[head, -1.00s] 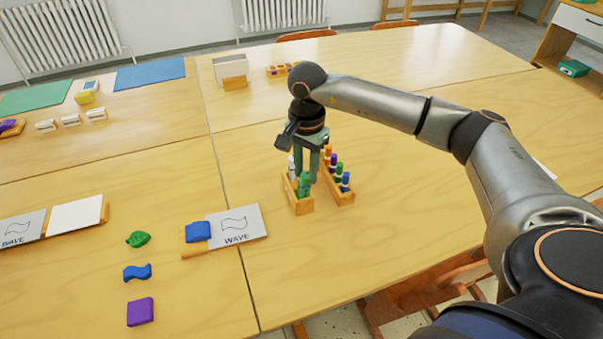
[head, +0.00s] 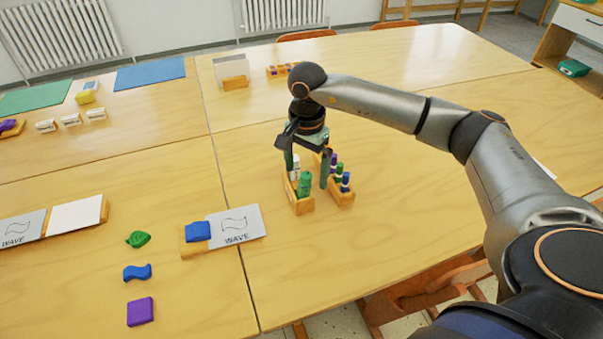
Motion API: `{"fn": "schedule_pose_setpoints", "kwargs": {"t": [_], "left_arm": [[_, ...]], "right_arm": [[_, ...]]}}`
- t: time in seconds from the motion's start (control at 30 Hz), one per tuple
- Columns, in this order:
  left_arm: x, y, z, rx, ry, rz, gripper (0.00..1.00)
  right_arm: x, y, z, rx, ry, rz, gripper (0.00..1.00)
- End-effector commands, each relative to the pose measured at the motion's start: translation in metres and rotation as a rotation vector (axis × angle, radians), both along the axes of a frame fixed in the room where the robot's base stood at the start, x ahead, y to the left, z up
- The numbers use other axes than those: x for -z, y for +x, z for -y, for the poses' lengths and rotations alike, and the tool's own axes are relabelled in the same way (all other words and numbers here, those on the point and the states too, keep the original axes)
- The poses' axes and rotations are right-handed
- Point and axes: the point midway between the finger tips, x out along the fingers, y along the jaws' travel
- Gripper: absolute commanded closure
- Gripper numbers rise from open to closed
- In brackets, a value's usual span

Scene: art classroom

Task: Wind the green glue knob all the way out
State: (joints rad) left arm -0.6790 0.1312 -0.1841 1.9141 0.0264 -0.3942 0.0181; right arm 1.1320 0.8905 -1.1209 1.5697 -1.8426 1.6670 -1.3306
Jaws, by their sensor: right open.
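The green glue stick (head: 305,184) stands in the front end of the left wooden rack (head: 302,207), with a white one (head: 296,167) behind it. Its knob cannot be made out clearly at this size. My right gripper (head: 307,182) is open above the rack, pointing down. One finger is left of the green stick and the other is to its right, between the two racks, apart from the stick. My left gripper is not in view.
A second wooden rack (head: 342,196) just to the right holds purple, green and blue sticks. A WAVE card (head: 237,225) with a blue piece (head: 198,231) lies to the left. Green, blue and purple shapes lie further left.

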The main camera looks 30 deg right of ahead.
Motion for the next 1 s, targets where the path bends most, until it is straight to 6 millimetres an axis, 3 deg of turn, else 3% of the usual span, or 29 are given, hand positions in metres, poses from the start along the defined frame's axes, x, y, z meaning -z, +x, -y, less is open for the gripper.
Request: {"fn": "schedule_pose_setpoints", "kwargs": {"t": [0.57, 1.0], "left_arm": [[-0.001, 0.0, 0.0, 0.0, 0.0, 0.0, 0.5], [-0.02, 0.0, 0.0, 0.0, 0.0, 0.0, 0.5]], "right_arm": [[-0.002, 0.0, 0.0, 0.0, 0.0, 0.0, 0.0], [-0.027, 0.0, 0.0, 0.0, 0.0, 0.001, 0.0]]}}
